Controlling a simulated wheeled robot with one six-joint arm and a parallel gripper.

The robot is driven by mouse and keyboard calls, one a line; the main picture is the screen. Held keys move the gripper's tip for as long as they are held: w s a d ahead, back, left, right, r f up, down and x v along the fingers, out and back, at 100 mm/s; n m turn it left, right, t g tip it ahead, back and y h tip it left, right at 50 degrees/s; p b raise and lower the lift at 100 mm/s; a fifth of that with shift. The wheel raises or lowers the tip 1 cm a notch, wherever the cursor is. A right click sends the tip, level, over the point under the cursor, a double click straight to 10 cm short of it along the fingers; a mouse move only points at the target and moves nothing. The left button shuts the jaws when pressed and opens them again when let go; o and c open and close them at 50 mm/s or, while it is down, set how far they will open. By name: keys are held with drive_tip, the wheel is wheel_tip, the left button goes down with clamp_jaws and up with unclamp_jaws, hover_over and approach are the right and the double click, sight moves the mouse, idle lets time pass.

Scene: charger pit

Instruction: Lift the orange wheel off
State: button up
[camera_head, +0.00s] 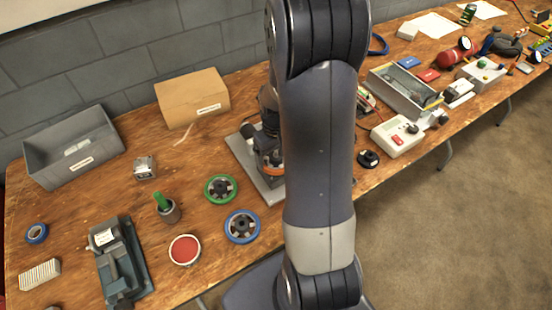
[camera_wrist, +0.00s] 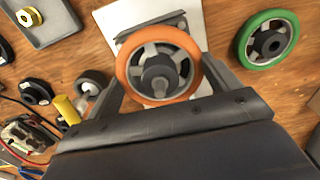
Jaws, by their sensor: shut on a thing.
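The orange wheel (camera_wrist: 128,68) fills the middle of the wrist view, with a grey spoked hub and a dark centre with a light shaft end. My gripper (camera_wrist: 160,74) has a finger on each side of the wheel's rim and is shut on it. In the head view only an orange sliver of the wheel (camera_head: 274,171) shows beside the dark machine (camera_head: 269,150) on its grey base plate (camera_head: 242,150). My arm hides the rest of the machine and my gripper there. I cannot tell whether the wheel still sits on its axle.
A green wheel (camera_head: 221,189) and a blue wheel (camera_head: 242,227) lie on the wooden bench left of the machine. A white control box (camera_head: 398,137) stands at right.

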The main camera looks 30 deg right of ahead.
drive_tip(key=shift+c, duration=0.8)
drive_tip(key=shift+r, duration=0.1)
drive_tip(key=shift+r, duration=0.3)
wheel_tip(320, 180, up, 9)
drive_tip(key=shift+r, duration=0.15)
